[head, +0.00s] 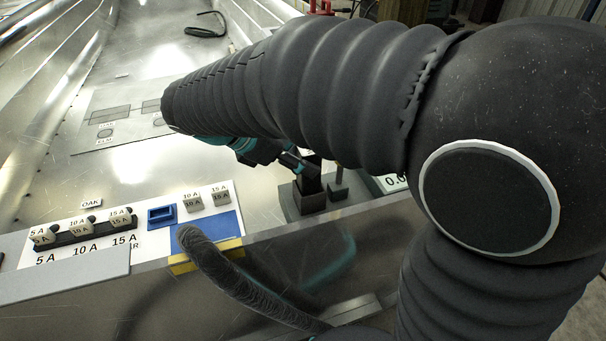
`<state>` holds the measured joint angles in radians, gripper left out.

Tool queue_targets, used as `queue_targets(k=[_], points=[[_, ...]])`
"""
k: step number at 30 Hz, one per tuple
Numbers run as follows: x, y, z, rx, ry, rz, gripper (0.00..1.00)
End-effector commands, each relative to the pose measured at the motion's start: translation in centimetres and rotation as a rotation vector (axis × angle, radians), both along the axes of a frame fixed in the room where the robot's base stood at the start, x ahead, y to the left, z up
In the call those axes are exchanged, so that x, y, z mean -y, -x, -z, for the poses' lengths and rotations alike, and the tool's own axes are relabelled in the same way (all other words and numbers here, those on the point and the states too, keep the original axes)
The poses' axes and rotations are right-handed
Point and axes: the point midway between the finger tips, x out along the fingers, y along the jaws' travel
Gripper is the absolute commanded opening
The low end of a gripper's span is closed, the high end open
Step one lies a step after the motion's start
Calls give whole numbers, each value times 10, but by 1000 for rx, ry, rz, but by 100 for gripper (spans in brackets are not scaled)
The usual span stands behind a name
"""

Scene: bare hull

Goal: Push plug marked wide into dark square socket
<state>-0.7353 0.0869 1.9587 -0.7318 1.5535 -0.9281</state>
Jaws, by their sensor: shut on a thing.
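My gripper (297,162), teal and black, reaches down at the middle of the head view, with its far side hidden by my arm. It is shut on a dark plug (312,172), which stands upright at a dark square socket block (311,202) on the grey base. No marking on the plug can be read from here. How deep the plug sits in the socket cannot be told. A smaller dark block (338,191) with a thin post stands just to the right.
A blue square frame (161,216) and a blue panel (213,230) lie left of the gripper. Small blocks marked 10 A (192,202) and 15 A (221,197) stand behind the panel. A dark strip (84,231) holds more marked blocks. A black cable (235,280) arches in front.

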Motion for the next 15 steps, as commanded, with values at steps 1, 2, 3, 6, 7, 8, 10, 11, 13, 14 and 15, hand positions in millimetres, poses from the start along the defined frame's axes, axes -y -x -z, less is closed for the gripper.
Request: queue_targets(k=[1,2,3,6,7,8,10,11,13,14,15], points=[[0,0,5,-1,1,0,0],[0,0,6,-1,1,0,0],[0,0,8,-1,1,0,0],[1,0,15,-1,0,2,0],[1,0,18,0,1,2,0],[1,0,22,-2,2,2,0],[1,0,32,-2,2,2,0],[1,0,36,-2,2,2,0],[1,0,43,-2,2,2,0],[1,0,45,-1,0,1,0],[1,0,46,-1,0,2,0]])
